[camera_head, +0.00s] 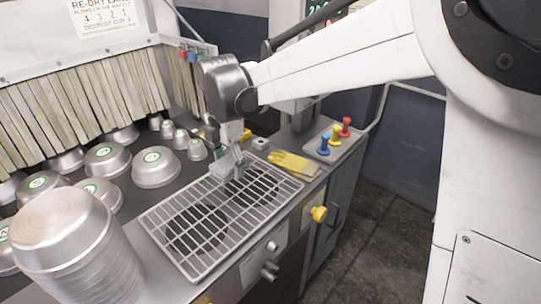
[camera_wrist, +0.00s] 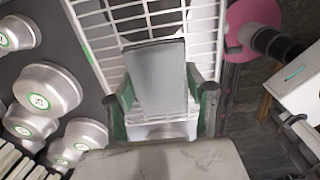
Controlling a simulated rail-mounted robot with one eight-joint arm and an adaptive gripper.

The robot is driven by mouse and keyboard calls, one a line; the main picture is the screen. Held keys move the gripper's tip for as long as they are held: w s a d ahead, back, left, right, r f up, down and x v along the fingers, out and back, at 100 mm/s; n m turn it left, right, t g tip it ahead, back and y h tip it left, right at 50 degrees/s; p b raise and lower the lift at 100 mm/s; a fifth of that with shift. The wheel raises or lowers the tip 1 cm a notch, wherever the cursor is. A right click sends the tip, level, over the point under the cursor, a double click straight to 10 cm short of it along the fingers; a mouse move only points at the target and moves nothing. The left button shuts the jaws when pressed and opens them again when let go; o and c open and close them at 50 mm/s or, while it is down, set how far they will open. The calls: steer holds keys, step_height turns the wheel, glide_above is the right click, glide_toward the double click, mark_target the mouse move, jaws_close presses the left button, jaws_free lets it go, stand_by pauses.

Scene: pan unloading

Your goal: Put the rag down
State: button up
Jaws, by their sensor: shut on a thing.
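The rag (camera_wrist: 158,72) is a grey, flat rectangular piece between the two fingers of my gripper (camera_wrist: 165,97) in the wrist view. My gripper is shut on it. In the head view my gripper (camera_head: 238,163) is low over the far part of the white wire rack (camera_head: 182,250), and the pale grey rag (camera_head: 222,168) shows beside the fingers. I cannot tell whether the rag touches the rack.
Upturned metal pans (camera_head: 155,167) with green labels stand left of the rack, with a tall pan stack (camera_head: 65,235) at the front left. A yellow cloth or glove (camera_head: 293,163) lies right of the rack. Blue, yellow and red knobs (camera_head: 335,138) stand behind it.

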glide_above(258, 179)
step_height(258, 179, down, 6)
steer(key=shift+f+p, duration=0.25)
steer(key=shift+p, duration=0.05)
steer(key=shift+f, duration=2.05)
steer(key=shift+f, duration=0.15)
steer(key=shift+f, duration=0.1)
steer(key=o, duration=1.2)
steer(key=shift+w, duration=0.1)
